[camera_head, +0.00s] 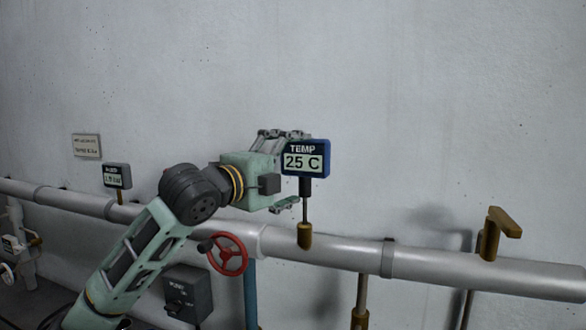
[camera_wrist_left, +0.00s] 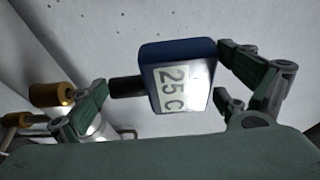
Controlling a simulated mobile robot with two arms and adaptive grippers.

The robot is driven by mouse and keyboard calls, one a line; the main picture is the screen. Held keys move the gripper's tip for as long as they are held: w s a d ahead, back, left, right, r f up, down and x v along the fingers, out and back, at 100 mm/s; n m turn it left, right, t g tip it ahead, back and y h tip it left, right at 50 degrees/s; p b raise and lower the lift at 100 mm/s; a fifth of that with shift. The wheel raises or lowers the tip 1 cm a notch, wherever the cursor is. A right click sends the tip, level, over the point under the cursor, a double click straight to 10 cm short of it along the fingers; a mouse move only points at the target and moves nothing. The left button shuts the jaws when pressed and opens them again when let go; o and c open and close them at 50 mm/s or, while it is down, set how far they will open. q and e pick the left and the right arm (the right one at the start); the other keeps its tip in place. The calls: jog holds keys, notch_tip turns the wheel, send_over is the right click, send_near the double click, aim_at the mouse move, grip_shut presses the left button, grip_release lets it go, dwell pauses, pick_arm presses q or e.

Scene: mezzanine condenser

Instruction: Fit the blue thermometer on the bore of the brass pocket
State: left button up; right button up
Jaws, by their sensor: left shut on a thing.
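The blue thermometer (camera_head: 305,158) has a display reading "TEMP 25 C", a black collar and a thin stem pointing down. My left gripper (camera_head: 288,170) is shut on it, with one finger at the top of the case and the other low by the collar. The left wrist view shows the thermometer (camera_wrist_left: 178,78) between the fingers of the left gripper (camera_wrist_left: 165,80). The brass pocket (camera_head: 305,237) stands on the pipe directly below, and the stem's lower end meets its top in the head view. I cannot tell whether the tip is inside the bore. My right gripper is out of view.
The grey pipe (camera_head: 450,264) runs along the wall. A brass elbow fitting (camera_head: 492,232) stands on it at right. A small dark gauge (camera_head: 117,176) is at left.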

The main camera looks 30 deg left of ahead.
pick_arm(q)
jog(key=shift+f+b, duration=1.6)
jog(key=shift+f, duration=0.65)
jog(key=o, duration=1.3)
jog(key=s+a, duration=0.1)
jog(key=s, duration=1.1)
